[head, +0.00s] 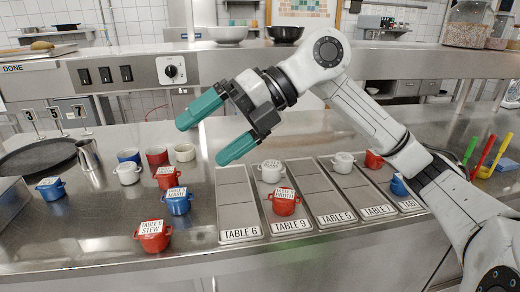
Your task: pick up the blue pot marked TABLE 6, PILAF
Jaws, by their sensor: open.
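Several blue pots show in the head view, and I cannot read PILAF on any of them. One blue pot (178,206) with a white label on its lid stands left of the trays, behind a red pot (153,243) labelled TABLE 6 STEW. Another labelled blue pot (50,192) stands at the far left, its label too small to read. A third blue pot (129,156) is at the back, partly hidden by a white pot. My gripper (203,141), with teal fingers, is open and empty, raised above the counter, right of and above the pots.
Trays stand in a row, including TABLE 6 (238,236), which is empty, and TABLE 9 (293,226), which bears a white pot and a red pot (283,205). A metal jug (88,155) and dark round pan (38,158) are at left. Bare counter lies in front of the pots.

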